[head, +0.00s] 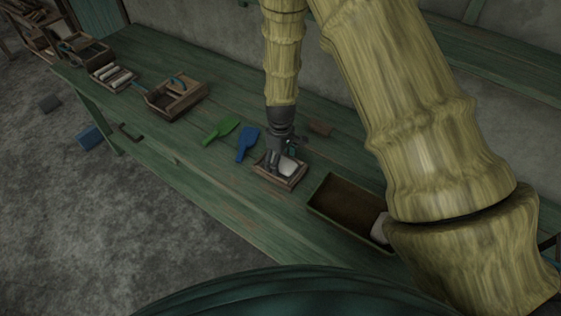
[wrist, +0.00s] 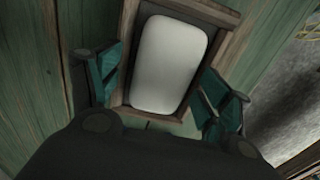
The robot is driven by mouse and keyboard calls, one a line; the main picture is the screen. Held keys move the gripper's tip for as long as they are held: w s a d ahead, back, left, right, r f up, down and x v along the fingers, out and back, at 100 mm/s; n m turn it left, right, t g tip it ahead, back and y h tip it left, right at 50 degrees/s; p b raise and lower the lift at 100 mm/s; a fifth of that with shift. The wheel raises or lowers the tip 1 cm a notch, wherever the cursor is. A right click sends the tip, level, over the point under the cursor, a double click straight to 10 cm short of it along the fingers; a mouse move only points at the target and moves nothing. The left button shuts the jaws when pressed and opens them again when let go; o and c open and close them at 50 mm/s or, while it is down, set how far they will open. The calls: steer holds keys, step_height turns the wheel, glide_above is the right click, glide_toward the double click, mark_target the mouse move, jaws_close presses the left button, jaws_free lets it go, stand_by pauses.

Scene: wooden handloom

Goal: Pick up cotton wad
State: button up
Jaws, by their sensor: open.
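The cotton wad (wrist: 168,62) is a white, rounded block lying in a small wooden tray (wrist: 218,12). In the head view the wad (head: 288,166) shows partly behind my gripper, and the tray (head: 278,180) sits on the green bench. My gripper (head: 279,160) points down over the tray. In the wrist view my gripper (wrist: 160,98) is open, with one teal finger on each side of the wad. I cannot tell whether the fingers touch the wad or the tray.
A green scraper (head: 220,130) and a blue one (head: 247,144) lie left of the tray. A larger wooden box (head: 340,205) stands to the right, with a pale block (head: 381,228) partly hidden by my arm. A brown block (head: 320,128) lies behind. A divided wooden carrier (head: 176,96) stands further left.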

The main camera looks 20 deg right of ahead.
steer(key=shift+s+r, duration=0.2)
steer(key=shift+s, duration=0.05)
steer(key=shift+w+f, duration=0.1)
steer(key=shift+f, duration=0.05)
steer(key=c, duration=0.8)
steer(key=shift+r+b, duration=0.5)
steer(key=shift+r, duration=0.25)
steer(key=shift+r+b, duration=0.5)
steer(key=shift+r, duration=0.4)
steer(key=s+a+b, duration=0.1)
steer(key=a, duration=0.4)
steer(key=s+a+r+b, duration=0.1)
steer(key=s+a+b, duration=0.1)
steer(key=a, duration=0.3)
steer(key=s+a+r+b, duration=0.1)
steer(key=s+a, duration=0.1)
steer(key=a, duration=0.3)
steer(key=shift+s, duration=0.25)
